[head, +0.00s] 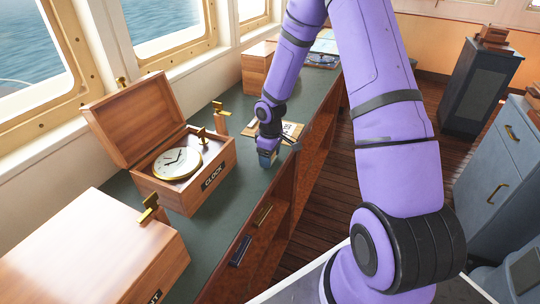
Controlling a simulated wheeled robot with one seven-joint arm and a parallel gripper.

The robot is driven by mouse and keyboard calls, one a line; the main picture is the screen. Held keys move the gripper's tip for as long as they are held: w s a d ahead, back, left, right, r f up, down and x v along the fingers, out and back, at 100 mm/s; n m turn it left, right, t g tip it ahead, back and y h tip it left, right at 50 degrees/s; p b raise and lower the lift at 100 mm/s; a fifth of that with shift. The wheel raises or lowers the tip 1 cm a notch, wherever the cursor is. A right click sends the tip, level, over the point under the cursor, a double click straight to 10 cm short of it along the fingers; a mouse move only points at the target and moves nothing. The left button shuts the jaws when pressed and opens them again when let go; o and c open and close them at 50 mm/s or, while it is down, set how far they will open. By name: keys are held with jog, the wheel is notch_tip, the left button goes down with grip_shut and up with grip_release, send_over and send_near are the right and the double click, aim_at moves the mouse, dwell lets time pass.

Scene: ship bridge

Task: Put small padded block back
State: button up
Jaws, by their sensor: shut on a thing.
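My gripper (267,153) points down over the green counter (225,225), to the right of the open clock box (190,190). It is shut on a small, partly visible blue block (265,159), which I take to be the padded block. The gripper hides most of the block, and I cannot tell whether its lower end touches the counter. The wooden clock box has its lid (135,118) raised, and a white-faced clock (177,163) lies inside. Its front plate reads CLOCK.
A closed wooden box (90,250) fills the near left. Another wooden box (257,70) stands farther back by the windows. A printed card (292,129) lies just beyond my gripper. Small brass-and-wood pieces (221,120) stand by the clock box. Grey-blue cabinets (495,160) stand at right.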

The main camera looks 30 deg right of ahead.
jog(key=o, duration=1)
jog(key=shift+c, duration=0.2)
jog(key=s+a+r+m+t+h, duration=0.1)
jog(key=s+r, duration=0.2)
jog(key=r, duration=0.9)
jog(key=s+a+r+m, duration=0.1)
jog(key=s+r, duration=0.1)
jog(key=r, duration=0.9)
jog(key=s+a+r+m+t, duration=0.2)
jog(key=s+r, duration=0.6)
jog(key=s, duration=0.4)
jog(key=s+a+r+m+t+y, duration=0.1)
jog(key=s+a+r+m+t, duration=0.1)
jog(key=s+a+r, duration=0.2)
jog(key=s+r, duration=0.3)
jog(key=s, duration=0.5)
jog(key=shift+r+m, duration=0.3)
jog(key=shift+r, duration=0.05)
